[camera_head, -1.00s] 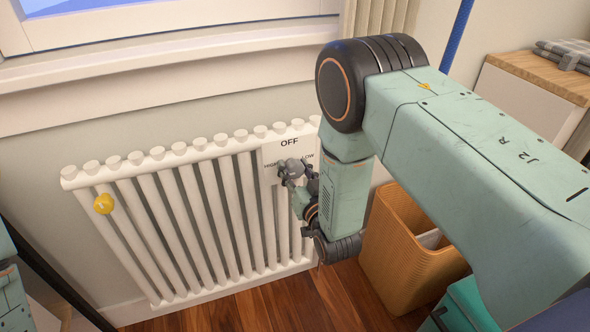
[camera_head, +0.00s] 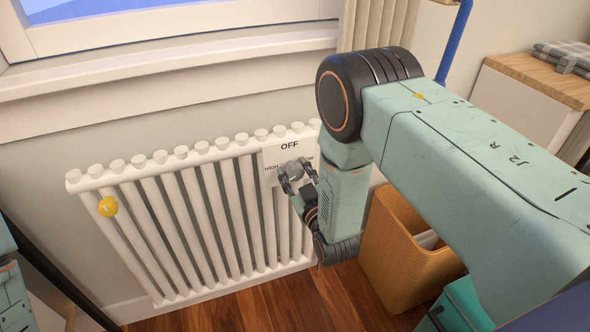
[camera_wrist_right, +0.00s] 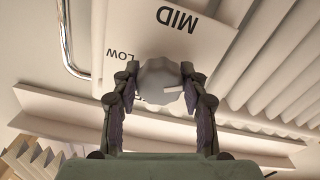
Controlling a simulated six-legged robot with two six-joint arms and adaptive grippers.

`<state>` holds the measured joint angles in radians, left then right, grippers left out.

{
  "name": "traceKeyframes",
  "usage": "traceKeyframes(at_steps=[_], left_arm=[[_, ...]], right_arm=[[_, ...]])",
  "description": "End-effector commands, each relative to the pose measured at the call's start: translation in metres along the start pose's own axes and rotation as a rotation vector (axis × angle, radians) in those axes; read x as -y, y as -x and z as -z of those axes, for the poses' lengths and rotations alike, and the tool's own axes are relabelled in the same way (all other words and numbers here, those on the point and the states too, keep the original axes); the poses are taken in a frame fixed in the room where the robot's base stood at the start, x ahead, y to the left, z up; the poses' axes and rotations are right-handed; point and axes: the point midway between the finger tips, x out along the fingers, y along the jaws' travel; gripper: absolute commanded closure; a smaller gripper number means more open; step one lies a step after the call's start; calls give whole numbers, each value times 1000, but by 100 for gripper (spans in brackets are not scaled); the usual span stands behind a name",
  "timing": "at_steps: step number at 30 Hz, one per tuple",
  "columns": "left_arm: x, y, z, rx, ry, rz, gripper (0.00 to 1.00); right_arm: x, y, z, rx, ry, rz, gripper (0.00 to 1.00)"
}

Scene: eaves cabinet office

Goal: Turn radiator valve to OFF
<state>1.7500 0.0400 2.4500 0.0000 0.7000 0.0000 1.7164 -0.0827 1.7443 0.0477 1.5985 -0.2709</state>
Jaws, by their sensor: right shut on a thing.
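The radiator valve (camera_head: 294,169) is a small grey knob in front of a white label plate (camera_head: 272,157) at the radiator's upper right. The plate reads OFF at the top, HIGH at left and LOW at right in the head view. In the right wrist view, the knob (camera_wrist_right: 161,78) has a white pointer mark aimed right, on the side opposite LOW; MID is upside down above it. My right gripper (camera_head: 297,176) is shut on the knob, one finger on each side. HIGH is hidden in the wrist view. My left gripper is not in view.
The white ribbed radiator (camera_head: 200,210) stands below the window sill (camera_head: 170,75). A round yellow piece (camera_head: 108,206) is at its left. A tan bin (camera_head: 400,255) stands on the wooden floor (camera_head: 235,305), close by my right arm. A cabinet (camera_head: 525,95) is at right.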

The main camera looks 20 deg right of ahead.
Motion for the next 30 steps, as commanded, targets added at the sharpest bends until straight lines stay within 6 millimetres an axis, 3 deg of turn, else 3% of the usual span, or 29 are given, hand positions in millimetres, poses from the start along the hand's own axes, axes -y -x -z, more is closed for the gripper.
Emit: traceKeyframes(at_steps=[9,24,25,30], left_arm=[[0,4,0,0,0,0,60],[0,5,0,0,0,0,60],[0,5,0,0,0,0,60],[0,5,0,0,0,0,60]], right_arm=[[0,0,0,0,119,0,88],[0,0,0,0,140,0,88],[0,0,0,0,140,0,56],[0,0,0,0,139,0,41]])
